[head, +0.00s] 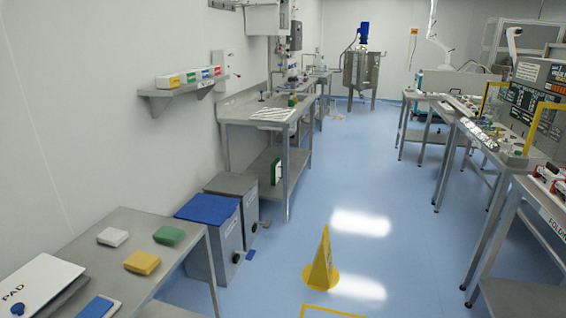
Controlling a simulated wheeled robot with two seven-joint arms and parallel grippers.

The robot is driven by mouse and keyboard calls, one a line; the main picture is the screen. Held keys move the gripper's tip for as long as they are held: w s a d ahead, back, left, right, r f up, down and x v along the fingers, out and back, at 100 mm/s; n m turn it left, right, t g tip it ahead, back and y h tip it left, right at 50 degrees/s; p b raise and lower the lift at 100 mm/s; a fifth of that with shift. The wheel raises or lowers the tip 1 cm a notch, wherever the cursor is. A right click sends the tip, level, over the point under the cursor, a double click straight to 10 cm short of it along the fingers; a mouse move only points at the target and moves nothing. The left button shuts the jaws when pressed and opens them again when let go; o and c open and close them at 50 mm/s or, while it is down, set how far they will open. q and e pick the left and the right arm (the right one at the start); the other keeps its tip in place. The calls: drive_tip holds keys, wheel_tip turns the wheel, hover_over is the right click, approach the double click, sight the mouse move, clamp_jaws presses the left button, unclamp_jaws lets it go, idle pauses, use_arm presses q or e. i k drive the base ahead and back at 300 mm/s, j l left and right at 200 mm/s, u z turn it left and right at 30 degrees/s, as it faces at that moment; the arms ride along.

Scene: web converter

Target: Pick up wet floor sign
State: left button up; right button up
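A yellow wet floor sign (322,264) stands upright on the blue floor, a little right of the middle near the bottom of the head view. It is cone-like, with a wider yellow base and dark marks on one side that are too small to read. Nothing touches it. Neither of my grippers shows in this view.
Grey bins, one with a blue lid (207,208), stand left of the sign. A steel table (190,228) with coloured blocks is at the lower left. Steel benches (520,180) line the right. The blue floor aisle (345,180) between is clear. A yellow floor line (330,311) lies in front.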

sight(320, 276)
drive_tip(key=i+l+u, duration=0.15)
drive_tip(key=u, duration=0.2)
drive_tip(key=i+l+u, duration=0.2)
drive_tip(key=u, duration=0.15)
drive_tip(key=i+l+u, duration=0.1)
drive_tip(key=u, duration=0.25)
drive_tip(key=i+l+u, duration=0.15)
drive_tip(key=l, duration=0.3)
drive_tip(key=i+l+u, duration=0.15)
drive_tip(key=l, duration=0.35)
drive_tip(key=i+l+u, duration=0.1)
drive_tip(key=l, duration=0.4)
drive_tip(key=i+l+u, duration=0.15)
drive_tip(key=l, duration=0.35)
drive_tip(key=l+u, duration=0.15)
drive_tip(key=l, duration=0.4)
drive_tip(key=i+l, duration=0.1)
drive_tip(key=l, duration=0.55)
drive_tip(key=i+l, duration=0.1)
drive_tip(key=l, duration=0.5)
drive_tip(key=i+l, duration=0.1)
drive_tip(key=l, duration=0.55)
drive_tip(key=i+l, duration=0.1)
drive_tip(key=l, duration=0.55)
